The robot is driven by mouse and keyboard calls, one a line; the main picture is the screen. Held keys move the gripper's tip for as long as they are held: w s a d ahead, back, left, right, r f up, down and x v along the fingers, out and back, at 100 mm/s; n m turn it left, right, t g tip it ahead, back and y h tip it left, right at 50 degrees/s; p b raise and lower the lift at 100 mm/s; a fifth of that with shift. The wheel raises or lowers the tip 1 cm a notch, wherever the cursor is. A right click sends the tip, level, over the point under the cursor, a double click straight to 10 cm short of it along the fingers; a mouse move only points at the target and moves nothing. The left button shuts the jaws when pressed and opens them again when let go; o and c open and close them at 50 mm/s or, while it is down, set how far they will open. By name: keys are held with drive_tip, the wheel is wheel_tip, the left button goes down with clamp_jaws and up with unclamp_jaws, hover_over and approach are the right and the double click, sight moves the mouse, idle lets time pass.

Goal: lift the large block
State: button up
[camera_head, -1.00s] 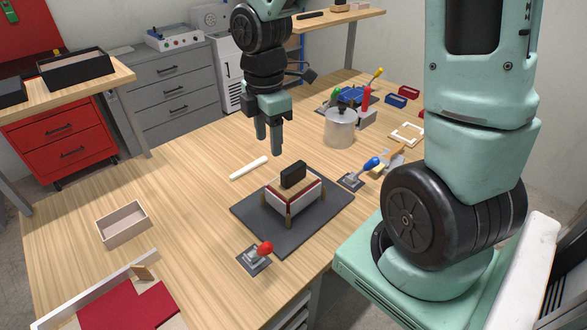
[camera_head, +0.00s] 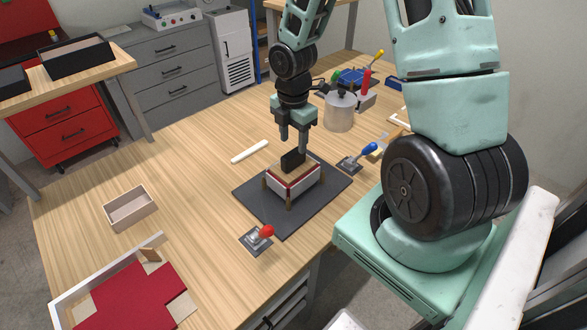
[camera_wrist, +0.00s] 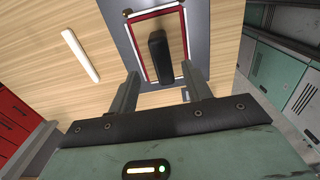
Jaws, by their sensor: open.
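The large block (camera_head: 293,173) sits inside the box former on a dark grey base plate (camera_head: 252,196). It has a wooden top, a black upright handle (camera_head: 293,160), and a red and white box wrap around its sides. Wooden posts stand at the corners. My gripper (camera_head: 294,146) is open and points down just above the handle, close to it. In the wrist view, the black handle (camera_wrist: 158,55) lies beyond and between the two fingers of my gripper (camera_wrist: 163,80). I cannot tell whether the fingers straddle it.
A red-knobbed clamp (camera_head: 259,238) stands at the plate's front left, and a blue-knobbed clamp (camera_head: 358,158) at its right. A white stick (camera_head: 249,151) and metal pot (camera_head: 340,112) lie behind. An open tray (camera_head: 131,208) is at left, with bare table between.

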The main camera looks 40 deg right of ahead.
sight(294, 152)
drive_tip(key=shift+s+a+f+p, duration=0.1)
drive_tip(key=shift+f+p, duration=0.2)
drive_tip(key=shift+f, duration=1.15)
drive_tip(key=shift+s+f+p, duration=0.1)
drive_tip(key=shift+f+p, duration=0.2)
drive_tip(key=shift+f, duration=1.15)
clamp_jaws()
